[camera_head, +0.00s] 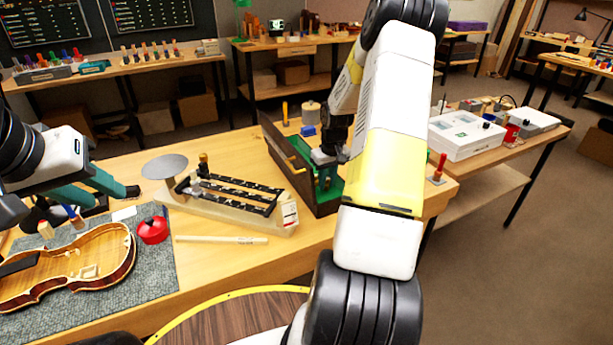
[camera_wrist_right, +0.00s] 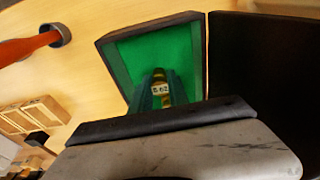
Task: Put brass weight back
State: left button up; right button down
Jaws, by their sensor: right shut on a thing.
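A brass weight (camera_wrist_right: 160,88) with a small pale label shows between the fingers of my right gripper in the right wrist view. My right gripper (camera_wrist_right: 163,85) is shut on it, above or inside a green-lined case (camera_wrist_right: 127,50). In the head view my right gripper (camera_head: 326,180) points down into the open case (camera_head: 283,158); the weight cannot be made out there. A balance (camera_head: 240,205) with a silver pan and black beams stands left of the case. My left gripper (camera_head: 115,198) is open and empty above the left side of the bench.
A pale stick (camera_head: 222,240) lies before the balance. The dark open lid (camera_wrist_right: 262,60) stands beside the green lining. A grey cylinder (camera_head: 311,112) stands behind the case.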

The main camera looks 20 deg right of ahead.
aim_at(327, 183)
jog(key=shift+f, duration=1.8)
jog(key=c, duration=1.3)
grip_release()
jog(key=shift+f, duration=0.1)
jog(key=r, duration=0.4)
jog(key=s+r, duration=0.1)
jog(key=r, duration=0.3)
jog(key=s+r, duration=0.1)
jog(key=r, duration=0.3)
jog(key=shift+r, duration=0.1)
